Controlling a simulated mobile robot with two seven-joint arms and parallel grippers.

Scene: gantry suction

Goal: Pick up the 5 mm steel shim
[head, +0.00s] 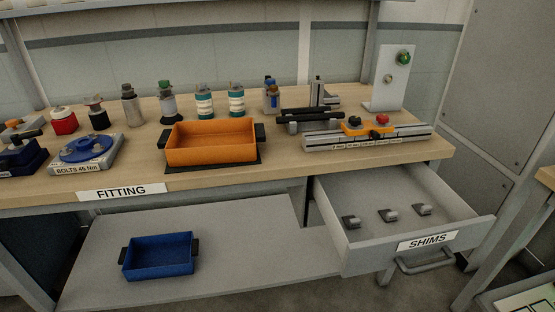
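The drawer labelled SHIMS (468,231) hangs open below the right part of the bench. Three small grey metal pieces lie apart on its floor: a left one (351,222), a middle one (388,215) and a right one (423,209). They look alike, and I cannot tell which is the 5 mm steel shim or read any marking on them. Neither of my grippers is in view.
An orange bin (210,142) stands on the wooden bench (290,162), with bottles behind it. A rail fixture (367,137) with an orange clamp stands above the drawer. A blue bin (158,256) sits on the lower shelf (250,265). The drawer handle (426,264) sticks out in front.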

